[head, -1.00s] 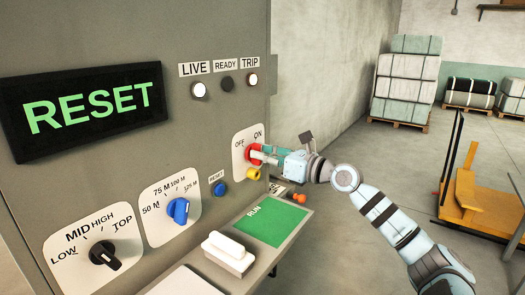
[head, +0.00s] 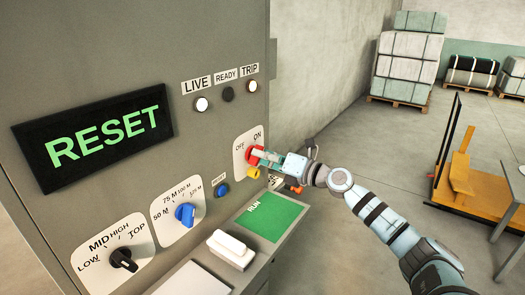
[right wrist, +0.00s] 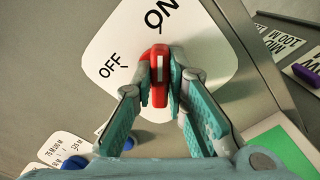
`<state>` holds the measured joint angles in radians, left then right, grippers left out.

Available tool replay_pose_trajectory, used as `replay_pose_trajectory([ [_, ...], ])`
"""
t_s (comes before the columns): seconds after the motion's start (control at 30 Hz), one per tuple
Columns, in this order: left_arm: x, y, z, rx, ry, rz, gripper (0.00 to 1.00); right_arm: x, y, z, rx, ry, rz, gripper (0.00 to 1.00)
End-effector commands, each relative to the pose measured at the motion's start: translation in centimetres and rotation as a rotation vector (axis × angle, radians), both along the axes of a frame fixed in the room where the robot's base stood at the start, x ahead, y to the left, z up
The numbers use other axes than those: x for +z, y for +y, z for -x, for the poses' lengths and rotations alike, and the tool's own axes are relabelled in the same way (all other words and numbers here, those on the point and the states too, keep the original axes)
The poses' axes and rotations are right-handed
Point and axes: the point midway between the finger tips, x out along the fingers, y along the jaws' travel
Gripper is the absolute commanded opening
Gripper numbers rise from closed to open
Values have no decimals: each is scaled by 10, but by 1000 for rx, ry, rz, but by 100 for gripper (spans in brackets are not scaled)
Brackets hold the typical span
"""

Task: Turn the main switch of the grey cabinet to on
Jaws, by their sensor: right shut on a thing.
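The grey cabinet (head: 120,45) fills the left of the head view. Its main switch is a red handle (right wrist: 159,72) on a white plate (right wrist: 205,55) marked OFF and ON. My right gripper (right wrist: 160,85) is shut on the red handle, with one finger on each side of it. In the right wrist view the handle's white line runs up toward the ON label (right wrist: 161,12), and OFF (right wrist: 110,65) lies to its left. In the head view the fingers partly hide the handle. My left gripper is not in view.
The display (head: 95,137) reads RESET. The LIVE (head: 201,104) and TRIP (head: 251,86) lamps look bright, the READY lamp (head: 228,95) dark. Below are a blue button (head: 221,190), a blue knob (head: 185,215) and a black knob (head: 123,259). A shelf with a green RUN panel (head: 271,218) juts out below the switch.

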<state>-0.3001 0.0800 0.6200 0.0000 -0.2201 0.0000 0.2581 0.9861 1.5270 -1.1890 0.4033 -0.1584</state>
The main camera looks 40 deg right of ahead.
Motion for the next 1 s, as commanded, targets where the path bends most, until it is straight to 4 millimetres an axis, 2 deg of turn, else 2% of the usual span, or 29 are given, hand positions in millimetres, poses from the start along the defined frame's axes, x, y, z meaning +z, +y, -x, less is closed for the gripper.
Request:
replay_pose_trajectory([
  [0.5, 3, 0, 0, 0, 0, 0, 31, 2, -1, 0, -3, 3, -25, 0],
  [0.53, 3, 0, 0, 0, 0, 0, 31, 2, -1, 0, -3, 3, -25, 16],
  [0.63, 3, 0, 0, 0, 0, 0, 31, 1, -1, 0, -2, 4, -24, 32],
  [0.9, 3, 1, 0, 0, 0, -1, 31, 1, -1, 0, -2, 5, -23, 33],
  [1.0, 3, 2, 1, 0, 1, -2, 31, 7, -1, 0, -1, 3, -19, 33],
])
